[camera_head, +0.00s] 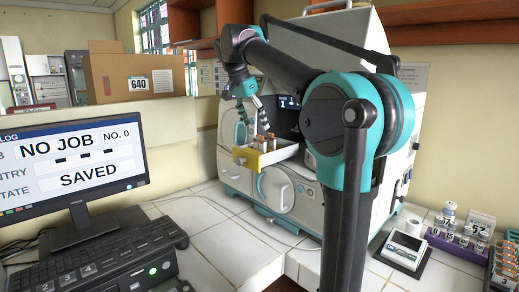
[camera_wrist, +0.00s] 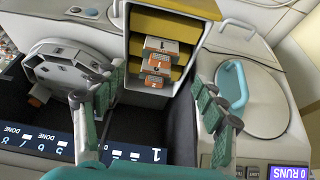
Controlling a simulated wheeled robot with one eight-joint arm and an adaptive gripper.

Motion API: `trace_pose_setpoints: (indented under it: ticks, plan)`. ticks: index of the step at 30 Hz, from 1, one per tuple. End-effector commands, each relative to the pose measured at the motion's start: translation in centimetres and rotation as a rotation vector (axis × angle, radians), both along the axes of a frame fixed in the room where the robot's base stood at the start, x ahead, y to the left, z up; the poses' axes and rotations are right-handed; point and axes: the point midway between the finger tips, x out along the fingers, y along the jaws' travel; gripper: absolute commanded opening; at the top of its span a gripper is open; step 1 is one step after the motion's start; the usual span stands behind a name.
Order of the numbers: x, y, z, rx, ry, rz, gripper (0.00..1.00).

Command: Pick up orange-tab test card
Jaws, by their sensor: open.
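Several grey-and-orange test cards (camera_wrist: 157,64) sit in a row in a yellow-walled drawer (camera_wrist: 186,8) in the wrist view. Which one is the orange-tab test card of the task I cannot tell. In the head view the yellow drawer (camera_head: 270,158) sticks out of the white incubator (camera_head: 300,210), with small orange and white pieces (camera_head: 262,140) in it. My gripper (camera_head: 252,118) is above the drawer, pointing down. In the wrist view my gripper (camera_wrist: 156,82) is open, one green-padded finger on each side of the drawer and cards. Nothing is between the fingers' pads.
A round teal-handled door (camera_wrist: 232,85) is right of the drawer in the wrist view. A monitor (camera_head: 75,165) and keyboard (camera_head: 95,260) stand at left. A scale (camera_head: 403,248) and purple vial rack (camera_head: 458,240) stand at right.

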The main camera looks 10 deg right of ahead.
Motion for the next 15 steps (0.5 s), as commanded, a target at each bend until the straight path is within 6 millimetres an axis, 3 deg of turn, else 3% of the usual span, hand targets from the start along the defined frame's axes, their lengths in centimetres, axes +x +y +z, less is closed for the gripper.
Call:
trace_pose_setpoints:
  ticks: [7, 15]
  plan:
    - [0.4, -0.6, -1.6, 0.000, 0.000, -0.001, 0.72]
    - [1.2, -1.8, -5.0, 0.001, -0.001, 0.000, 0.72]
